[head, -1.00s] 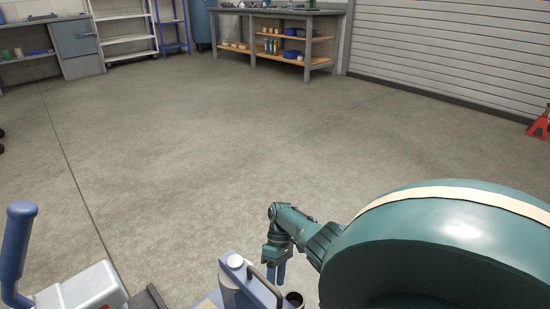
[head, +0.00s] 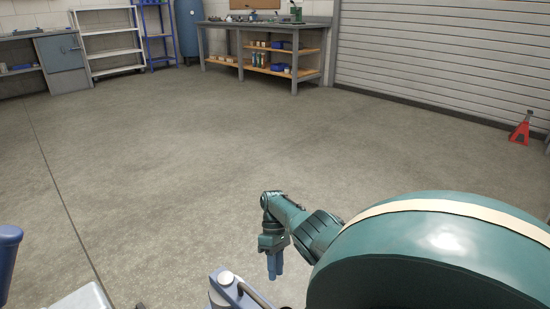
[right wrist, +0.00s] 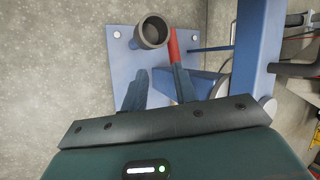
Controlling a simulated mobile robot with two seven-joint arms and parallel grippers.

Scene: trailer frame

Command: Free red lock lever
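The red lever (right wrist: 174,45) shows in the right wrist view as a short red bar beside a grey round cup (right wrist: 152,32) on a blue plate (right wrist: 120,62). My right gripper (right wrist: 158,78) is open, with a gap between its two dark blue fingers. The right-hand fingertip overlaps the lower end of the lever; I cannot tell whether they touch. In the head view my right gripper (head: 275,264) points down beside a blue-grey part with a pale round cap and a dark handle (head: 226,288). The lever is not visible there. My left gripper is not in view.
A blue upright beam (right wrist: 250,45) stands close to the right of my right gripper. A blue post (head: 8,258) and a white box (head: 84,299) show at lower left. A workbench (head: 265,25), white shelves (head: 110,42) and a red stand (head: 521,128) are far off. The floor between is clear.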

